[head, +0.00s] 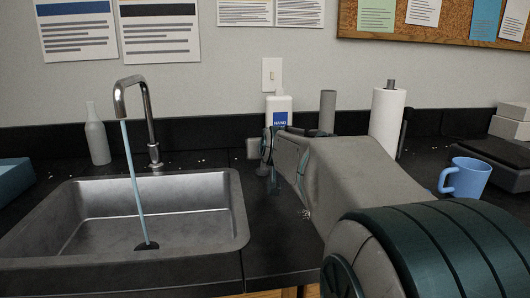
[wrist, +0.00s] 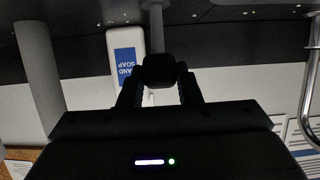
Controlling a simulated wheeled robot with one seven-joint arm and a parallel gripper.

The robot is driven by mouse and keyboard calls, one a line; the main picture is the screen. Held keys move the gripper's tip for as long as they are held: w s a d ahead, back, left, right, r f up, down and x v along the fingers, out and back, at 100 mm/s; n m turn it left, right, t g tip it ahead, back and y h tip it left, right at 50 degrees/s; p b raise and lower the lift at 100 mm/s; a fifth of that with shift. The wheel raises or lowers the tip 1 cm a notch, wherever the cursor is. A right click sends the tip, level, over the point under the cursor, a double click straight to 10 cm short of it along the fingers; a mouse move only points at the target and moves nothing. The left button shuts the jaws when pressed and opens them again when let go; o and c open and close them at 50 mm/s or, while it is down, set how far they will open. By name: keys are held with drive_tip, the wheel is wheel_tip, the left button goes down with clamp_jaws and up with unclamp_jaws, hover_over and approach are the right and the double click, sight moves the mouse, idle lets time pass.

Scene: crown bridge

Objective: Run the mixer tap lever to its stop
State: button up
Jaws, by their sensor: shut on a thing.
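The chrome tap (head: 140,100) stands behind the sink (head: 240,205), with a thin blue stream of water (head: 133,170) falling from its spout to the drain. My gripper (head: 266,150) is right of the tap at the back of the counter, and it also shows in the wrist view (wrist: 161,82). Its fingers are shut on the dark knob of the mixer tap lever (wrist: 155,25), whose grey rod runs up to the picture's top edge. In the head view the lever is mostly hidden by my gripper. The tap shows at the wrist view's right edge (wrist: 308,95).
A hand soap bottle (head: 279,108) stands close behind my gripper. A grey cylinder (head: 327,112) and a paper towel roll (head: 387,120) stand to its right. A blue mug (head: 466,178) is at the right, and a grey bottle (head: 96,135) is left of the tap.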

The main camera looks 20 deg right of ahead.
drive_tip(key=shift+s+f, duration=0.1)
drive_tip(key=shift+f, duration=0.25)
drive_tip(key=o, duration=1)
drive_tip(key=shift+r, duration=0.15)
drive_tip(key=shift+r, duration=0.1)
